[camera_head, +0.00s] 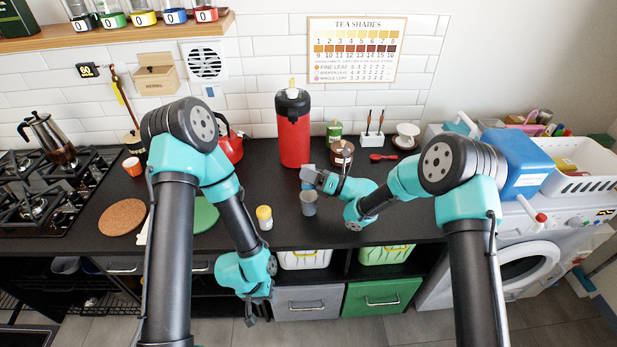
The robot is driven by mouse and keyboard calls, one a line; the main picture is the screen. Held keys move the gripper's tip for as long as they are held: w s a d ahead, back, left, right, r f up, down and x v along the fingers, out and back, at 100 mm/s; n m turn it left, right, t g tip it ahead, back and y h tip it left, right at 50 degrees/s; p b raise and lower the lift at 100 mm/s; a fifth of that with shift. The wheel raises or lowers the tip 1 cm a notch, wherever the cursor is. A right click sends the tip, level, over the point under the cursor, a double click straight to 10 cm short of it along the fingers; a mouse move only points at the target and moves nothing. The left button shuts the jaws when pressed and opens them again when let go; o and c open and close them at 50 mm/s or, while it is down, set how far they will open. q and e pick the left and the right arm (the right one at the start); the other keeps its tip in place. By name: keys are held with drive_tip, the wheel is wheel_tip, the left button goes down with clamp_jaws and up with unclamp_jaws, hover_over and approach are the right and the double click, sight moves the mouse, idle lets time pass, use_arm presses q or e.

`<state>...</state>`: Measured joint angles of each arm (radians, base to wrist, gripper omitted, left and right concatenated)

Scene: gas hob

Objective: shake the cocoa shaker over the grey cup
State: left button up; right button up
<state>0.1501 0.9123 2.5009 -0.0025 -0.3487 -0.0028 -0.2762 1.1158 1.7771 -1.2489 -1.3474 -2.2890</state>
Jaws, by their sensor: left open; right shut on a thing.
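The grey cup (309,204) stands upright on the dark counter near its front middle. My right gripper (318,180) reaches in from the right, just above and beside the cup. It is shut on a small greyish thing (307,173), which seems to be the cocoa shaker; the jaws partly hide it and its tilt is hard to tell. It appears over the cup's mouth. My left gripper (252,314) hangs low in front of the drawers, apart from the counter objects, open and empty.
A small yellow-lidded jar (265,218) stands left of the cup. A brown jar (342,152) and red dispenser (294,130) stand behind. A red spoon (383,157) lies at the back. A cork mat (122,217) and hob (45,190) are at the left.

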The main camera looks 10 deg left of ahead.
sight(309, 165)
drive_tip(key=shift+r, duration=0.1)
drive_tip(key=shift+r, duration=1.9)
drive_tip(key=shift+m, duration=0.3)
drive_tip(key=m+h, duration=0.1)
drive_tip(key=m, duration=0.2)
drive_tip(key=m+h, duration=0.1)
drive_tip(key=m, duration=0.1)
drive_tip(key=shift+w+a+r+t+h, duration=0.1)
drive_tip(key=shift+w+r+t+h, duration=0.2)
drive_tip(key=shift+w+r+t, duration=0.1)
drive_tip(key=shift+w+r+m+g+h, duration=0.1)
drive_tip(key=shift+m+g+h, duration=0.3)
drive_tip(key=shift+m, duration=0.8)
drive_tip(key=shift+w+r+m+g+h, duration=0.1)
drive_tip(key=shift+m+h, duration=0.5)
drive_tip(key=shift+m, duration=0.6)
